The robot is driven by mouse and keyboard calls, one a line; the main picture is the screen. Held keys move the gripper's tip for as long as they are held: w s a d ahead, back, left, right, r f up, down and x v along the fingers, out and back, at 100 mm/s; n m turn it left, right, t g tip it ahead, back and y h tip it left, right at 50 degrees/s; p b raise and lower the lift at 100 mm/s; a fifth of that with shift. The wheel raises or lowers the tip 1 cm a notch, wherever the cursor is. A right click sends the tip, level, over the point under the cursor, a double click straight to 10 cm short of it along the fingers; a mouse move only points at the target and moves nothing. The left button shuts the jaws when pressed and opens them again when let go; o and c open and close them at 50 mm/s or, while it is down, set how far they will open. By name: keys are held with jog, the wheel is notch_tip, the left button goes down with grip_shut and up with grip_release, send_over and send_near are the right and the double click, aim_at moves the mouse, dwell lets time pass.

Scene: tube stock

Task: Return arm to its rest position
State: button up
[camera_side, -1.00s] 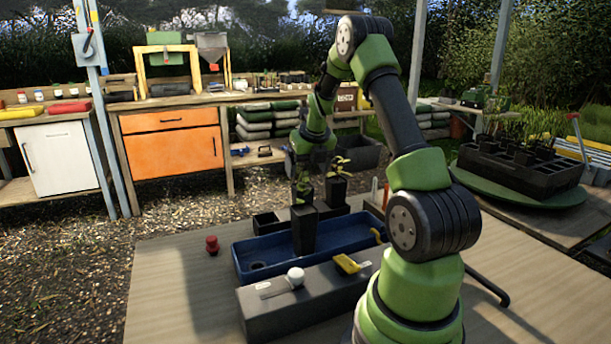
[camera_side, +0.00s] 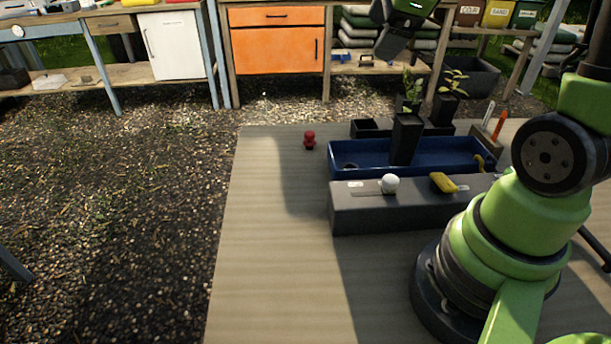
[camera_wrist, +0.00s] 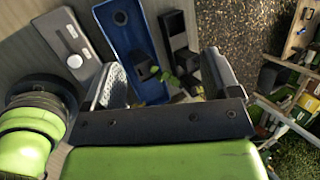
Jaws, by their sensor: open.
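My gripper (camera_side: 388,52) hangs at the top edge of the side view, above and behind the work table, clear of the plants; its upper part is cut off. In the wrist view its two jaws (camera_wrist: 163,82) are spread wide with nothing held between them. A black pot with a green seedling (camera_side: 406,135) stands upright in the blue tray (camera_side: 440,146). A second potted seedling (camera_side: 443,108) stands behind the tray, by the black rack (camera_side: 367,128). In the wrist view the blue tray (camera_wrist: 120,18) lies below the jaws.
A dark grey block (camera_side: 350,212) with a white knob (camera_side: 390,183) and yellow handle (camera_side: 443,182) lies in front of the tray. A red knob-like piece (camera_side: 309,140) stands at left. The table's front left (camera_side: 270,270) is clear. A bench with orange drawers (camera_side: 275,50) stands behind.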

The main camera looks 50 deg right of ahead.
jog(key=s+a+r+n+t+y, duration=0.1)
jog(key=s+a+n+y, duration=0.1)
jog(key=s+a+n, duration=0.4)
jog(key=s+a+r+n+y, duration=0.1)
jog(key=s+a+n, duration=0.6)
jog(key=n, duration=1)
jog(key=a, duration=0.3)
jog(key=shift+s+a+r+n+t+y, duration=0.2)
jog(key=shift+a+n+t+y, duration=0.1)
jog(key=shift+t+y, duration=0.1)
